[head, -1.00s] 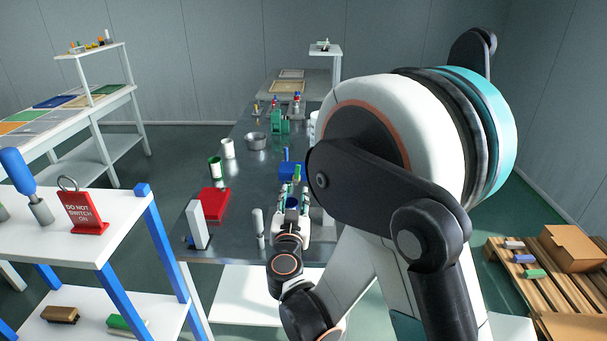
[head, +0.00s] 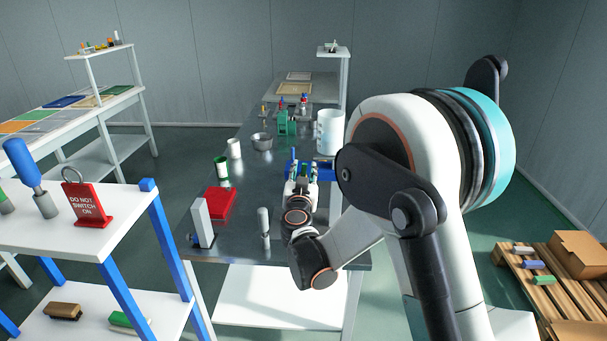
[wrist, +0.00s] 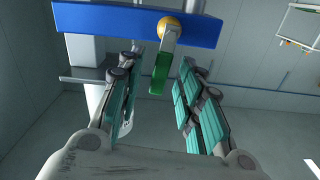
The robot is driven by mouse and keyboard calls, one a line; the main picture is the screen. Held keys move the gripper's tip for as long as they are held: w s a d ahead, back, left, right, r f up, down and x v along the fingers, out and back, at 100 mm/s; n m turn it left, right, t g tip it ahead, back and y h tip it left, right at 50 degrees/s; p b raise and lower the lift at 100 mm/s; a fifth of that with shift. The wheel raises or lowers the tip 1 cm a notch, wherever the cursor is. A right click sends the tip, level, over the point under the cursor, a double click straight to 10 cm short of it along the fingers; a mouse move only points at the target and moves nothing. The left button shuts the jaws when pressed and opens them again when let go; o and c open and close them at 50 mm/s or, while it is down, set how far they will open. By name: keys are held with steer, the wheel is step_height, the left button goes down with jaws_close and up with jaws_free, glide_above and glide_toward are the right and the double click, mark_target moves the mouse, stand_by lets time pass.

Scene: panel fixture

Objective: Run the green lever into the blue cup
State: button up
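The green lever (wrist: 160,73) hangs from a yellow ball (wrist: 169,28) with a grey stem on a blue bar (wrist: 110,22) in the wrist view. My gripper (wrist: 161,60) is open, one teal-padded finger on each side of the lever. The lever appears apart from both pads, though its depth between them is hard to judge. In the head view my gripper (head: 303,168) is at the blue fixture (head: 325,172) on the dark table and covers much of it. I cannot make out a blue cup for certain in either view.
A large white cylindrical container (head: 330,131) stands just behind the fixture. A metal bowl (head: 262,141) and green item (head: 287,123) lie farther back.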

jaws_close()
steer(key=m, duration=0.2)
steer(key=d+m+b, duration=0.1)
steer(key=shift+d+f+m, duration=0.2)
steer(key=shift+m, duration=0.2)
jaws_free()
